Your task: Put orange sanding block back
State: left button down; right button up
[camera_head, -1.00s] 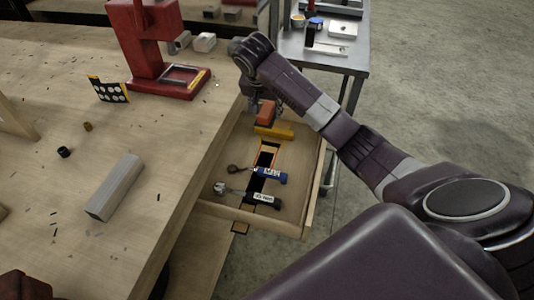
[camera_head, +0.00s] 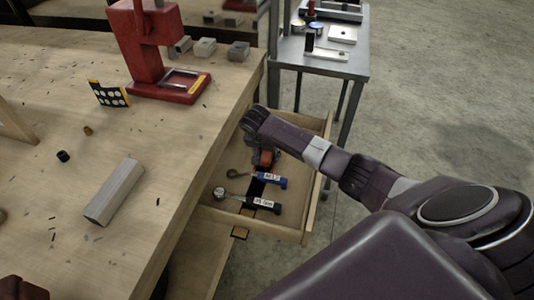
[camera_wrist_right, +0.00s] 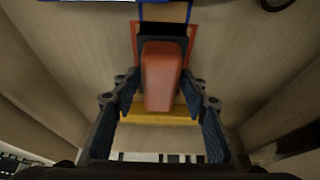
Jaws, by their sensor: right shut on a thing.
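The orange sanding block (camera_head: 265,158) is between the fingers of my right gripper (camera_head: 263,157), low in the open drawer (camera_head: 302,190). In the right wrist view the block (camera_wrist_right: 161,75) lies lengthwise between the two dark fingers (camera_wrist_right: 160,88), which are shut on it. An orange-edged dark marking (camera_wrist_right: 193,42) on the drawer floor shows around the block's far end. I cannot tell whether the block touches the floor. A yellow piece (camera_wrist_right: 190,118) lies crosswise under or beside its near end; my arm hides it in the head view.
Two labelled tools lie in the drawer: a blue-handled one (camera_head: 268,180) and a black-handled one (camera_head: 262,201). The wooden workbench (camera_head: 150,230) is at left, with a red press (camera_head: 150,60) and a grey metal bar (camera_head: 115,192). A metal cart (camera_head: 320,62) stands behind.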

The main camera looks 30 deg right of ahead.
jog(key=shift+f, duration=0.1)
jog(key=shift+f, duration=0.15)
jog(key=o, duration=1)
jog(key=shift+a+r, duration=0.1)
jog(key=shift+r, duration=0.5)
jog(key=p+v, duration=0.1)
jog(key=v, duration=1)
jog(key=shift+s+r, duration=0.1)
jog(key=shift+r, duration=0.05)
